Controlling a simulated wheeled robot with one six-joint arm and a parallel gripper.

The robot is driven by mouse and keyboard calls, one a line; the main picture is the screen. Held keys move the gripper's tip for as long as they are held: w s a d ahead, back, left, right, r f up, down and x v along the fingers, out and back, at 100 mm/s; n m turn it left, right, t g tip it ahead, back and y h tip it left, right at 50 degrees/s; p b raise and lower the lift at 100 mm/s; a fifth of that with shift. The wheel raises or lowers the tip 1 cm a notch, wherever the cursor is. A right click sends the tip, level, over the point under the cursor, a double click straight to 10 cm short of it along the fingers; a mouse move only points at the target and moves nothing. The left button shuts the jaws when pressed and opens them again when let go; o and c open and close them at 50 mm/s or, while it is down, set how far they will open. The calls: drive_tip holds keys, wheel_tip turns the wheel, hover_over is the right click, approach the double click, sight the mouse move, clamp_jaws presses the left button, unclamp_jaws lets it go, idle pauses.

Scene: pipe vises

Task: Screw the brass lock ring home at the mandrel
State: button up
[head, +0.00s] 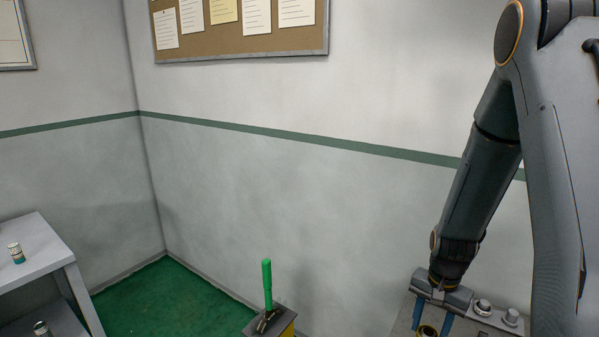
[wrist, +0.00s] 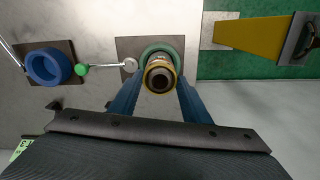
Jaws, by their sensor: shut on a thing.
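The brass lock ring (wrist: 175,80) shows in the wrist view around the dark-centred end of the mandrel (wrist: 160,80), in front of a green round collar (wrist: 147,53) on a square plate. My gripper (wrist: 161,86) has its two blue fingers on either side of the ring and is shut on it. In the head view, my gripper (head: 432,322) points down at the lower right, with the brass ring (head: 428,331) between its fingers at the picture's bottom edge. The thread and the ring's seating are hidden.
In the wrist view, a blue ring (wrist: 42,67) sits on a dark plate at left, beside a green-knobbed lever (wrist: 82,69). A yellow stand (wrist: 255,36) is at upper right. The head view shows its green handle (head: 267,285) and a grey shelf (head: 35,243) at left.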

drive_tip(key=m, duration=1.4)
drive_tip(key=shift+m, duration=0.8)
drive_tip(key=m, duration=1.2)
drive_tip(key=shift+f+m, duration=0.1)
drive_tip(key=shift+m, duration=0.3)
